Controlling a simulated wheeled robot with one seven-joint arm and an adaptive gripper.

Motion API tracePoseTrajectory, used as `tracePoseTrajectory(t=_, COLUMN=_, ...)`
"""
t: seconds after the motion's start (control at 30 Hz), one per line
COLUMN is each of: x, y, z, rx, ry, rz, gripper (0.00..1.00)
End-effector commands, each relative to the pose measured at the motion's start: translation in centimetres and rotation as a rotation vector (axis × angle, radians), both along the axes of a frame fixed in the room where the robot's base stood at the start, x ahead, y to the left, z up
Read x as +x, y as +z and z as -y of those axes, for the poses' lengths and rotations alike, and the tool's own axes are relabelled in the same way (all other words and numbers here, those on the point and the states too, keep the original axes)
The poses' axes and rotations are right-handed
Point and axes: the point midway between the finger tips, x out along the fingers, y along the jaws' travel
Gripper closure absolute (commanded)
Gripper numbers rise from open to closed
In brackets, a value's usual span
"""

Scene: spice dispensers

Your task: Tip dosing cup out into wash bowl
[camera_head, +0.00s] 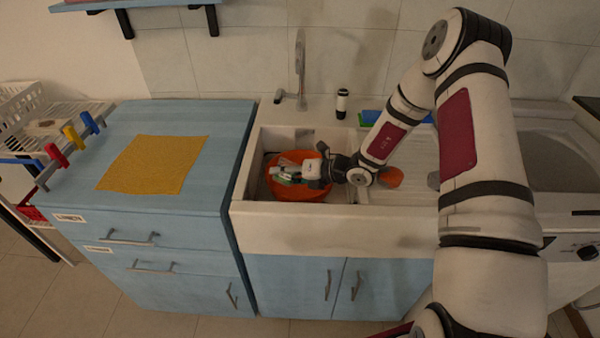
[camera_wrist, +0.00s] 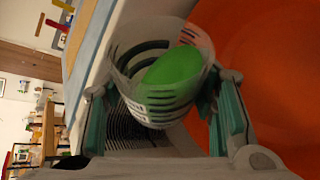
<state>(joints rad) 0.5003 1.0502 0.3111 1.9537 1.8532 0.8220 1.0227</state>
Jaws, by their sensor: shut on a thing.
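The orange wash bowl (camera_head: 300,193) sits in the left part of the white sink; its inside fills the right of the wrist view (camera_wrist: 272,60). My gripper (camera_head: 287,174) is over the bowl and shut on the dosing cup (camera_wrist: 128,62), a clear cup with dark line markings. In the wrist view the cup is between my two teal fingers (camera_wrist: 165,112). Something bright green (camera_wrist: 174,76) shows in or through the cup; I cannot tell whether it is contents. The cup is small and partly hidden by my gripper in the head view.
The sink's front wall (camera_head: 330,236) and the tap (camera_head: 300,65) border the bowl. A dark bottle (camera_head: 342,104) stands on the back ledge. An orange item (camera_head: 391,177) lies on the drainer. A yellow mat (camera_head: 155,163) lies on the blue counter; coloured dispensers (camera_head: 73,137) stand left.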

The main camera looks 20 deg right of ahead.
Motion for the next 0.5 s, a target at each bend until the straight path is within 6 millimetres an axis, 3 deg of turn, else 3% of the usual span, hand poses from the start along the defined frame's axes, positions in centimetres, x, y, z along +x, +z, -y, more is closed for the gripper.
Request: tracePoseTrajectory(t=0.5, x=0.02, y=0.37, z=0.0, rx=0.054, ry=0.0, rz=-0.046, gripper=0.81)
